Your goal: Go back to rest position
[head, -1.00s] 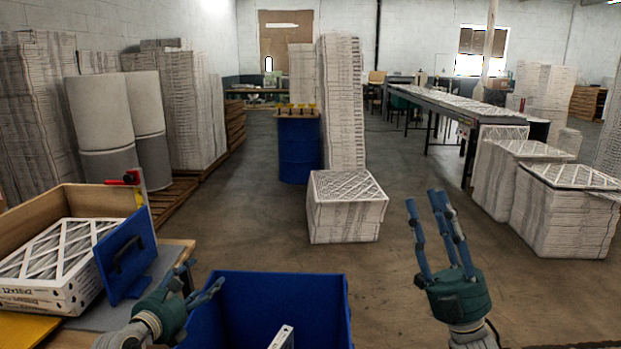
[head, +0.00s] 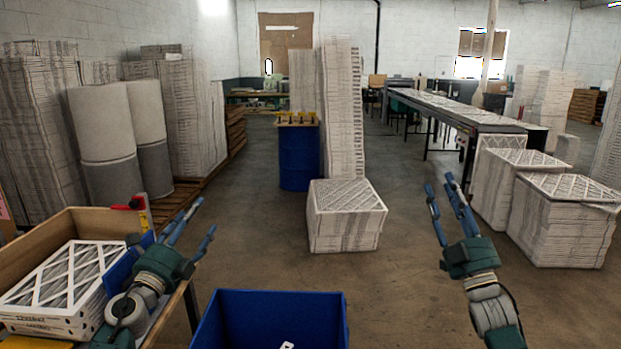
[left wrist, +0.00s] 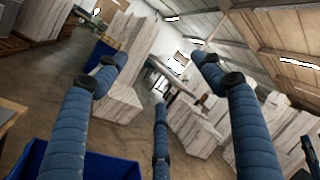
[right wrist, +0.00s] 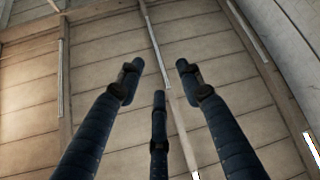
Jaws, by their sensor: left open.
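My left gripper (head: 192,232) is open and empty, raised beside the cardboard box at the left, with its fingers pointing up and to the right. Its spread fingers also show in the left wrist view (left wrist: 160,90), with nothing between them. My right gripper (head: 448,205) is raised over open floor at the right, fingers pointing up. In the right wrist view its fingers (right wrist: 158,85) are spread and empty against the ceiling.
The cardboard box (head: 28,243) with white filters (head: 62,285) stands at the left on a table. A blue bin (head: 225,325) stands at bottom centre. A filter stack (head: 345,225) stands ahead on the floor. A blue barrel (head: 299,160) and long conveyor (head: 455,112) are farther back.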

